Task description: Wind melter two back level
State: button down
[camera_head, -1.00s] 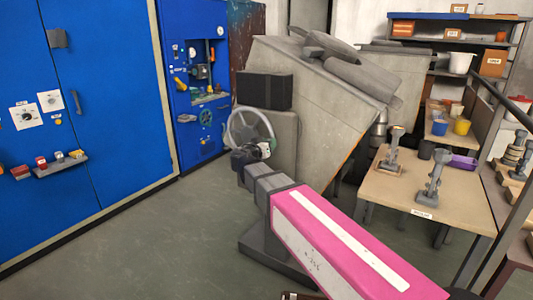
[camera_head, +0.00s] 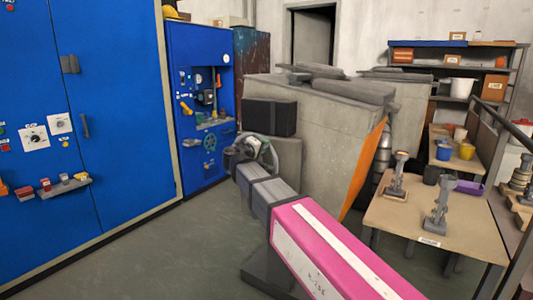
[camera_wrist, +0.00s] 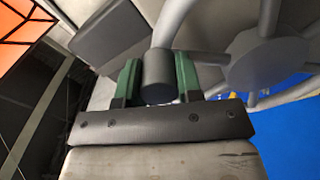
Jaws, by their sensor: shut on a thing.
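The nearer melter (camera_head: 325,135), a big grey block with a dark box on its left side, stands in the middle of the head view. Its top slopes down slightly to the right, and an orange face shows along its right side. I see no number on it. Its grey handwheel (camera_head: 268,152) is partly hidden by my arm in the head view; in the wrist view its hub and spokes (camera_wrist: 267,60) fill the upper right. My gripper (camera_wrist: 158,72), with green fingers, is shut on the wheel's dark round handle (camera_wrist: 157,84).
A second grey melter (camera_head: 410,92) stands behind. A wooden bench (camera_head: 415,218) with grey stands is at the right, with shelves behind it. Blue cabinets (camera_head: 105,105) and a blue control panel (camera_head: 200,100) line the left. The floor (camera_head: 150,245) at lower left is clear.

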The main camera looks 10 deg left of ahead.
jog(key=w+a+r+n, duration=0.2)
jog(key=w+a+n, duration=0.1)
jog(key=a+n, duration=0.3)
jog(key=shift+a+r+n, duration=0.15)
jog(key=shift+a+n, duration=0.15)
jog(key=shift+n, duration=0.5)
jog(key=c, duration=0.8)
grip_release()
jog(key=shift+a, duration=0.1)
jog(key=v, duration=1.1)
